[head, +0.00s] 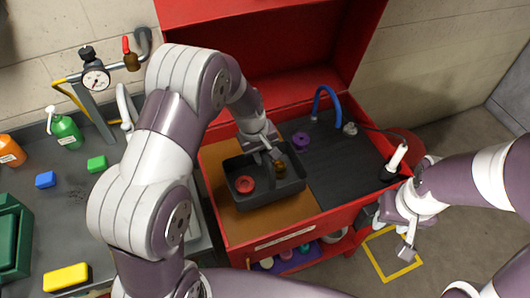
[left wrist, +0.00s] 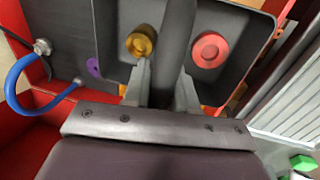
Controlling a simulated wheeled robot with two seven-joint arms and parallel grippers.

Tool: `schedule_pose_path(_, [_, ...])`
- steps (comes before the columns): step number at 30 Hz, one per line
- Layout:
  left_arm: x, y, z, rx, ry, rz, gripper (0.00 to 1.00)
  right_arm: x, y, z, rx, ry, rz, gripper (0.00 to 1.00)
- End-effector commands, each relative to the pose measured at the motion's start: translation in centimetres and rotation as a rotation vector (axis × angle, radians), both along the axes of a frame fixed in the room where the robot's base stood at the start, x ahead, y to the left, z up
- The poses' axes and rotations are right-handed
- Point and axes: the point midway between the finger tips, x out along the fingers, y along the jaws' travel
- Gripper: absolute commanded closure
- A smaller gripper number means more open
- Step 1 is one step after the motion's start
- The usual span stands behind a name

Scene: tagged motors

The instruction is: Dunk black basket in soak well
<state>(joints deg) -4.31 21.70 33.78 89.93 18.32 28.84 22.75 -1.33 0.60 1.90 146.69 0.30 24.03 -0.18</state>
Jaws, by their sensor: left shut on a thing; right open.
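The black basket (head: 268,197) is a dark open tray at the brown soak well (head: 240,226) in the left half of the red washer. It holds a red piece (head: 245,184) and a brass-coloured piece (head: 279,168), both also in the left wrist view. My left gripper (head: 266,157) is shut on the basket's central bar (left wrist: 176,40), with one finger on each side. I cannot tell whether the basket hangs above the brown surface or touches it. My right gripper (head: 405,248) is open and empty, outside the washer's front right corner.
A black drain board (head: 345,180) fills the washer's right half, with a purple piece (head: 300,141) and a blue hose (head: 326,92). The raised red lid (head: 270,40) stands behind. A grey bench at left carries a green bottle (head: 66,131) and coloured blocks.

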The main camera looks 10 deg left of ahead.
Motion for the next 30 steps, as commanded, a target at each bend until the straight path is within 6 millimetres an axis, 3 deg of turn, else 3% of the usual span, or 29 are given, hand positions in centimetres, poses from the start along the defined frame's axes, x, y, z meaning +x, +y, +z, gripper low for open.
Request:
schedule_pose_path(3, [0.1,0.0,-1.8,-0.001,-0.004,0.001,1.00,0.0,0.0,-1.8,0.000,0.000,0.000,0.57])
schedule_pose_path(30, [0.1,-0.1,-12.1,-0.001,-0.004,0.001,1.00,0.0,0.0,-9.2,0.000,0.000,0.000,0.57])
